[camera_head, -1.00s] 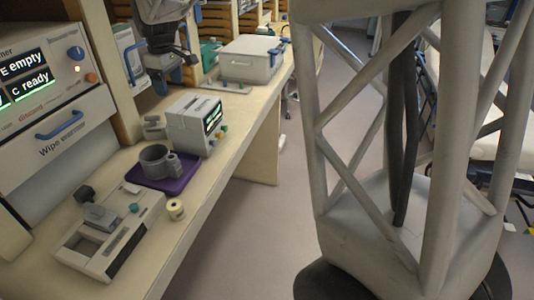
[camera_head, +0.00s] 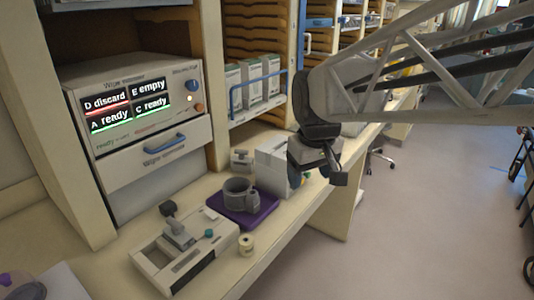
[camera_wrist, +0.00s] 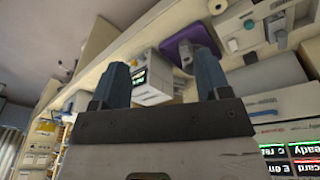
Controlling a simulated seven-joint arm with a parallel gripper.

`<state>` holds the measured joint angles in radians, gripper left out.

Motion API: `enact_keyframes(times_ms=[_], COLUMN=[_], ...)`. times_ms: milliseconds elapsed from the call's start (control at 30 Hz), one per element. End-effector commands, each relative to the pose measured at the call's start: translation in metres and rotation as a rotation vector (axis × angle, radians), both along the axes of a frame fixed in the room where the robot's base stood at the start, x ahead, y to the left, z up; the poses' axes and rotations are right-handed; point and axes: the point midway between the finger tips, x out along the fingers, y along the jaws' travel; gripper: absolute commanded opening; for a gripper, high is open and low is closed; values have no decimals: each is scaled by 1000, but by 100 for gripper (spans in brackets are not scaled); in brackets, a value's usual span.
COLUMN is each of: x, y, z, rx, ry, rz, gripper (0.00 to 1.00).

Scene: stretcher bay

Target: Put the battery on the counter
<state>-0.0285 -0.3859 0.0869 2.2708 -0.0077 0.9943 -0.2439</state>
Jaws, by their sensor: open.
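The counter (camera_head: 232,272) is a long cream worktop running from the lower left to the back in the head view. I cannot pick out a battery with certainty in either view. A pale device (camera_head: 165,262) with a grey block and a dark knob on top stands on the near counter. My gripper (camera_head: 325,178) is beside the counter's right part in the head view, above the white monitor's level. In the wrist view my gripper (camera_wrist: 164,80) has its two blue-grey fingers apart, with nothing between them.
A small roll (camera_head: 246,245) sits near the front edge. A white boxy monitor (camera_head: 270,165) stands behind, partly hidden by my arm. The wipe warmer (camera_head: 140,115) backs the counter. Open floor (camera_head: 420,220) lies right.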

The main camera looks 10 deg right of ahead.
Motion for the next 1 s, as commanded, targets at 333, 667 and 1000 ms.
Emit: enact_keyframes(times_ms=[333, 667, 1000], x=[-93, -144, -149], y=[-11, -15, -15], z=[-32, -59, -62], rx=[29, 49, 51], ry=[-37, -57, -58], rz=[-174, -281, -291], gripper=[70, 70, 70])
